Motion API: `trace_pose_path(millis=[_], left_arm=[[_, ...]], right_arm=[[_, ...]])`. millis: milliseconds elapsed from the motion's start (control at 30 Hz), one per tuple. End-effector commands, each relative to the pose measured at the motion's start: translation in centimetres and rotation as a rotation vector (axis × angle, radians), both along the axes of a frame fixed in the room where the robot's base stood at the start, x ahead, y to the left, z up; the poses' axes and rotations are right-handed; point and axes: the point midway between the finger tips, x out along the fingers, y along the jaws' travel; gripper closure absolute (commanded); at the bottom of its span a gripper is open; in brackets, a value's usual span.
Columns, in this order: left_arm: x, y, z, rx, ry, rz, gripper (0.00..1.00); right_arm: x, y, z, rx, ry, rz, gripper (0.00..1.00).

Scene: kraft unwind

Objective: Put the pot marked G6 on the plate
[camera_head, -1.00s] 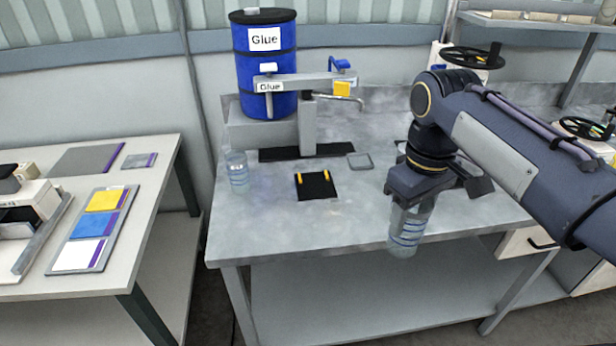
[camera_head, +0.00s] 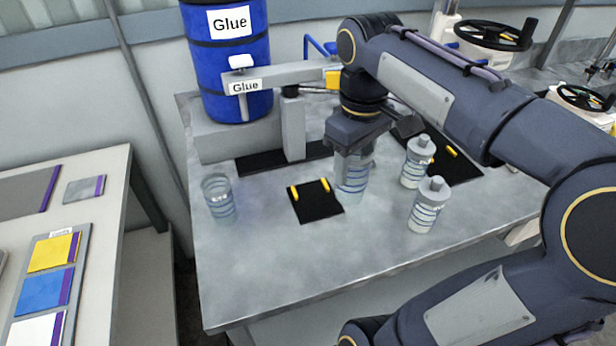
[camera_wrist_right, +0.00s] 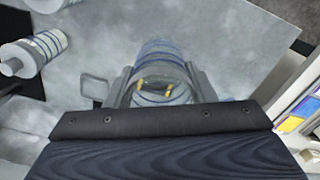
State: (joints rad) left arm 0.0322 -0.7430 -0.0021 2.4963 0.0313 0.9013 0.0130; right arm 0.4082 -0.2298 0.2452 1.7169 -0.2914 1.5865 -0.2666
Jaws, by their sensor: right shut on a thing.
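My right gripper (camera_head: 352,150) points down and is shut on a clear pot with blue bands (camera_head: 350,183). The pot is upright, just right of a black square plate (camera_head: 318,208) with two yellow pegs. I cannot tell whether its base touches the table. In the right wrist view the pot (camera_wrist_right: 160,60) sits between the fingers of my gripper (camera_wrist_right: 163,88), and yellow bits show through it. No mark is readable on the held pot. Another clear banded pot (camera_head: 219,198) stands left of the plate, its mark too small to read. My left gripper is not in view.
A blue glue drum (camera_head: 228,60) and a dispenser arm (camera_head: 275,78) stand behind the plate. Two capped banded bottles (camera_head: 428,205) (camera_head: 417,162) stand to the right, near another black mat (camera_head: 462,168). The table's front left is clear.

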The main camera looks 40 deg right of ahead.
Motion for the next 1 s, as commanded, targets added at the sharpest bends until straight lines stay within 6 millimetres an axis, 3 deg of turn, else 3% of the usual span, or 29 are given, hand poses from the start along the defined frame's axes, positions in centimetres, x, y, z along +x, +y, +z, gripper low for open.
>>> trace_pose_path(millis=[267, 433, 767, 1000], left_arm=[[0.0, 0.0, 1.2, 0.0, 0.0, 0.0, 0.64], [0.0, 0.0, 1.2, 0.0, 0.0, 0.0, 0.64], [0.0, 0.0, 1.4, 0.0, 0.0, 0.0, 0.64], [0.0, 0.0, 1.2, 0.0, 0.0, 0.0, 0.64]], right_arm=[[7.0, -0.3, -3.0, 0.004, 0.005, 0.003, 0.88], [9.4, -0.4, -6.3, 0.002, 0.004, 0.002, 0.88], [11.7, -0.6, -9.0, 0.002, 0.003, 0.001, 0.88], [11.7, -0.6, -11.9, 0.0, 0.0, -0.001, 0.88]])
